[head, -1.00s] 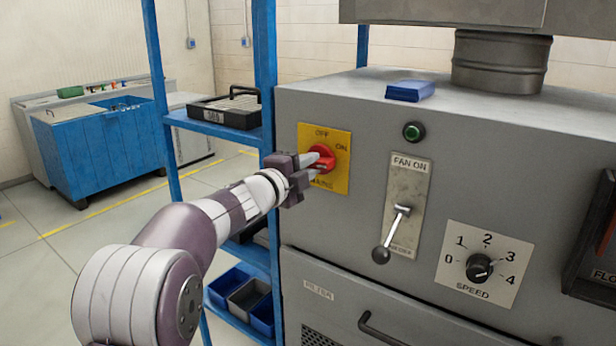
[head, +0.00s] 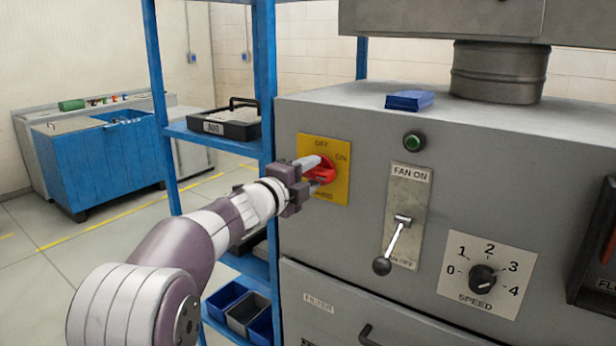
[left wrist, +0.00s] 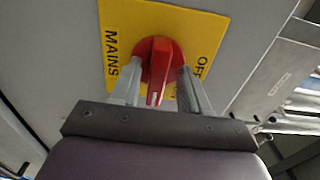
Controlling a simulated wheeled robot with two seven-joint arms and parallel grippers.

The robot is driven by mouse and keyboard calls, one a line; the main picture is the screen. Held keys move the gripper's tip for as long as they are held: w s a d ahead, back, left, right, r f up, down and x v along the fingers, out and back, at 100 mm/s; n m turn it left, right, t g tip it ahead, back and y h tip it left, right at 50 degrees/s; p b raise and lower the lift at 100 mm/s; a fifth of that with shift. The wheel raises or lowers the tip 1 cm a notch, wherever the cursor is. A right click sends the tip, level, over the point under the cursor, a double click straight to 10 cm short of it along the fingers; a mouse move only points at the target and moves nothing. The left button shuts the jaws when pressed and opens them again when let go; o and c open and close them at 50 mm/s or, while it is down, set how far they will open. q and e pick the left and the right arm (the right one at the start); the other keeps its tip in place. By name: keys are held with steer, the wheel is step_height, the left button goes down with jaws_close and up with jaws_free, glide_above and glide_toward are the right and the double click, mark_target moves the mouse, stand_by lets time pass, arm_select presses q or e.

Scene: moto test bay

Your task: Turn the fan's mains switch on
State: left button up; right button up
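The red mains switch (head: 325,172) sits on a yellow plate (head: 338,190) marked OFF at the top, ON at the right and MAINS at the bottom. My left gripper (head: 315,170) is at the switch. In the left wrist view its two fingers (left wrist: 157,88) stand on either side of the red handle (left wrist: 159,65), with gaps visible beside it. My right gripper is not in view.
Right of the plate are a green button (head: 414,141), the FAN ON lever (head: 392,245), hanging down, and the SPEED knob (head: 482,276).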

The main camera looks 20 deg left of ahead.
arm_select(q)
steer(key=shift+f, duration=0.15)
steer(key=shift+s+a, duration=0.15)
steer(key=shift+s, duration=0.05)
steer(key=b+v, duration=0.1)
steer(key=v, duration=1.1)
